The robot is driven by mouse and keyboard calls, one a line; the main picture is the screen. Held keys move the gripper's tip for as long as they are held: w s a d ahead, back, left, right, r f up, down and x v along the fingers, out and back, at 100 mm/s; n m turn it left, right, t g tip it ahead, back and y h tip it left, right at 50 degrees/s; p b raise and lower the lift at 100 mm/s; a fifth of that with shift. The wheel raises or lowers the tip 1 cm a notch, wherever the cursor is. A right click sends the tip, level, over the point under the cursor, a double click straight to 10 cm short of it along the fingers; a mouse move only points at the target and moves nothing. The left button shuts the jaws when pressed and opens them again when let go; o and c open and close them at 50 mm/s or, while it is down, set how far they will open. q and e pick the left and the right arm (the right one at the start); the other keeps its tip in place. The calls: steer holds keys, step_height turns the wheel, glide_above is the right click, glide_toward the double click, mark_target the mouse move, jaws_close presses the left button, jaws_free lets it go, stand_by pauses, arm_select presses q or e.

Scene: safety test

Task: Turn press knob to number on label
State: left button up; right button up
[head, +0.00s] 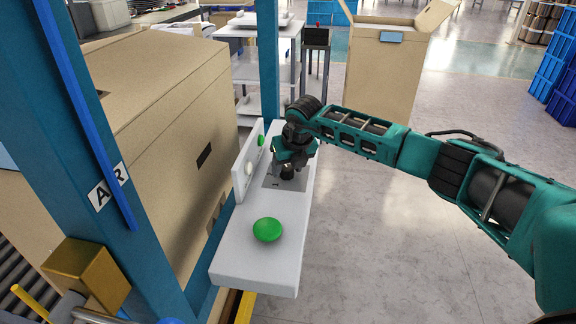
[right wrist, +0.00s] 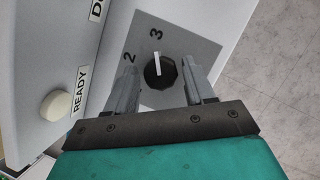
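The dark round press knob (right wrist: 160,72) sits on a grey plate (right wrist: 190,46) printed with a 2 and a 3. Its white pointer line points up toward the 3. In the head view the knob (head: 287,174) shows just below my right gripper (head: 289,165). In the right wrist view the fingers of my right gripper (right wrist: 160,80) stand apart, one on each side of the knob, with what look like narrow gaps. Contact cannot be told. My left gripper is not in view. A label on the blue post (head: 108,186) is partly covered by a blue strip.
The white console (head: 245,262) carries a green button (head: 267,230) in front of the knob. Its upright panel has a white button beside a READY label (right wrist: 80,91). A large tan box (head: 165,120) stands left. Open floor (head: 370,240) lies right.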

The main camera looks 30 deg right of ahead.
steer(key=shift+o, duration=0.8)
steer(key=shift+r, duration=0.2)
steer(key=v, duration=1.2)
steer(key=shift+r, duration=0.25)
steer(key=shift+s+a, duration=0.1)
steer(key=shift+s, duration=0.05)
